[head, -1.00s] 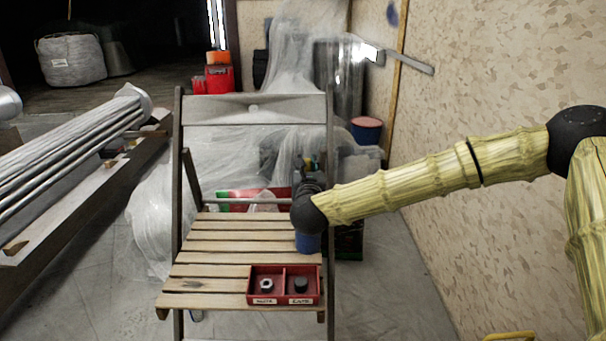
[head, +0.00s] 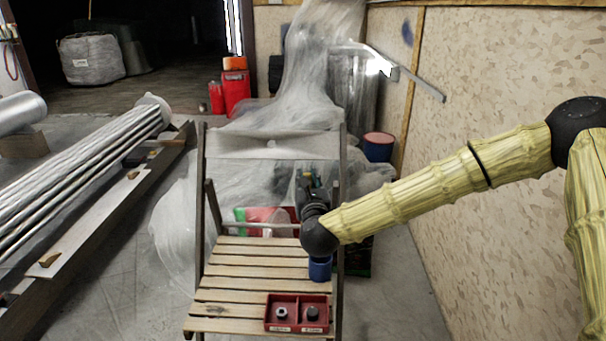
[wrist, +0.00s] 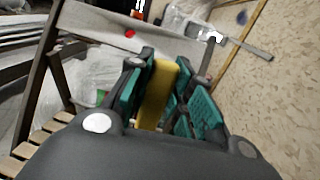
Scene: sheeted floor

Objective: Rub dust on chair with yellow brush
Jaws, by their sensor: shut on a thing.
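The wooden folding chair (head: 245,270) stands in front of me, with a slatted seat and a pale backrest (head: 270,145). The backrest also shows in the wrist view (wrist: 100,22). My gripper (head: 308,185) is over the right rear of the seat in the head view, pointing toward the backrest. In the wrist view my gripper (wrist: 160,95), with green-padded fingers, is shut on a yellow piece (wrist: 157,92), which looks like the yellow brush. Its far end and any bristles are hidden. I cannot make out the dust clearly.
A red two-part tray (head: 297,312) with small parts sits on the seat's front right. A blue cup-like object (head: 320,268) stands behind it. Metal pipes (head: 85,165) lie at left, plastic sheeting (head: 320,65) hangs behind, and a wall is at right.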

